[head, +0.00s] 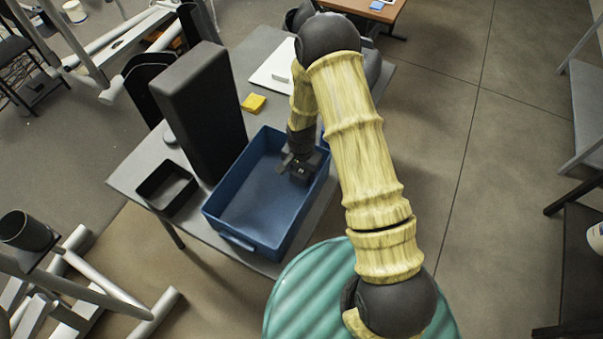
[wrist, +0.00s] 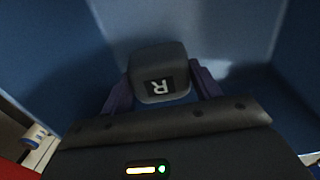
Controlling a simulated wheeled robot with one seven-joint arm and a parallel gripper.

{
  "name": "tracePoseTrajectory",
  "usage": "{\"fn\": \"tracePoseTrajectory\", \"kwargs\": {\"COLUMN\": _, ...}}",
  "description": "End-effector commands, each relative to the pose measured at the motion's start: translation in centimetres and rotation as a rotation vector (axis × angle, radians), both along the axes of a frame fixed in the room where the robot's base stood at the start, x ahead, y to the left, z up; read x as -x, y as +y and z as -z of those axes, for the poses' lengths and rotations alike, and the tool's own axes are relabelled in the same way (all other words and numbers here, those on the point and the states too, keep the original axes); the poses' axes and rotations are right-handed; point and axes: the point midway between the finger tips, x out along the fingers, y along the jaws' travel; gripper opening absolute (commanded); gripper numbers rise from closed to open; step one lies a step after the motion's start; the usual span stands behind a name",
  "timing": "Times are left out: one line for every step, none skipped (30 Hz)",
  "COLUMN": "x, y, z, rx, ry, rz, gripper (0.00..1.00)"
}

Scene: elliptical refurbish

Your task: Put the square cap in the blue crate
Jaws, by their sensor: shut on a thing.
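The blue crate (head: 224,206) stands on the grey table, open at the top. My gripper (head: 298,168) is inside the crate's outline near its right wall in the head view. The crate's blue inside (wrist: 60,60) fills the view around the cap. The cap is held between both fingers. I cannot tell whether it touches the crate floor.
A tall black box (head: 200,110) and a small black tray (head: 166,188) stand left of the crate on the grey table (head: 128,178). A yellow block (head: 254,103) and a white sheet (head: 271,75) lie behind it. The crate's visible floor is bare.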

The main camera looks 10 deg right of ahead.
Motion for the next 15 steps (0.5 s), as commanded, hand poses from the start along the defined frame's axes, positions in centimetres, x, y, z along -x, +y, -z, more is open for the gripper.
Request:
{"fn": "tracePoseTrajectory", "kwargs": {"x": 0.0, "y": 0.0, "z": 0.7, "rx": 0.000, "ry": 0.001, "rz": 0.000, "gripper": 0.37}}
{"fn": "tracePoseTrajectory", "kwargs": {"x": 0.0, "y": -0.1, "z": 1.1, "rx": 0.000, "ry": 0.001, "rz": -0.001, "gripper": 0.37}}
{"fn": "tracePoseTrajectory", "kwargs": {"x": 0.0, "y": -0.1, "z": 1.5, "rx": 0.001, "ry": 0.002, "rz": -0.001, "gripper": 0.37}}
{"fn": "tracePoseTrajectory", "kwargs": {"x": 0.0, "y": -0.1, "z": 1.7, "rx": 0.000, "ry": 0.001, "rz": -0.001, "gripper": 0.37}}
{"fn": "tracePoseTrajectory", "kwargs": {"x": 0.0, "y": -0.1, "z": 1.8, "rx": 0.001, "ry": 0.001, "rz": 0.000, "gripper": 0.37}}
{"fn": "tracePoseTrajectory", "kwargs": {"x": 0.0, "y": -0.1, "z": 1.9, "rx": 0.001, "ry": -0.001, "rz": 0.000, "gripper": 0.37}}
{"fn": "tracePoseTrajectory", "kwargs": {"x": -0.1, "y": -0.1, "z": 1.9, "rx": 0.000, "ry": -0.001, "rz": 0.000, "gripper": 0.37}}
{"fn": "tracePoseTrajectory", "kwargs": {"x": -0.1, "y": -0.1, "z": 1.9, "rx": 0.000, "ry": -0.001, "rz": 0.000, "gripper": 0.37}}
{"fn": "tracePoseTrajectory", "kwargs": {"x": -0.1, "y": -0.1, "z": 1.9, "rx": 0.000, "ry": -0.001, "rz": 0.000, "gripper": 0.37}}
{"fn": "tracePoseTrajectory", "kwargs": {"x": 0.0, "y": -0.1, "z": 1.9, "rx": 0.000, "ry": -0.001, "rz": 0.000, "gripper": 0.37}}
{"fn": "tracePoseTrajectory", "kwargs": {"x": 0.0, "y": -0.1, "z": 1.9, "rx": 0.000, "ry": -0.001, "rz": 0.000, "gripper": 0.37}}
{"fn": "tracePoseTrajectory", "kwargs": {"x": 0.0, "y": 0.0, "z": 1.9, "rx": 0.000, "ry": -0.001, "rz": 0.000, "gripper": 0.37}}
{"fn": "tracePoseTrajectory", "kwargs": {"x": 0.0, "y": 0.0, "z": 1.9, "rx": 0.000, "ry": -0.001, "rz": 0.000, "gripper": 0.37}}
{"fn": "tracePoseTrajectory", "kwargs": {"x": 0.0, "y": 0.0, "z": 2.0, "rx": 0.000, "ry": -0.001, "rz": 0.000, "gripper": 0.37}}
{"fn": "tracePoseTrajectory", "kwargs": {"x": 0.0, "y": -0.1, "z": 2.2, "rx": 0.000, "ry": -0.001, "rz": -0.001, "gripper": 0.37}}
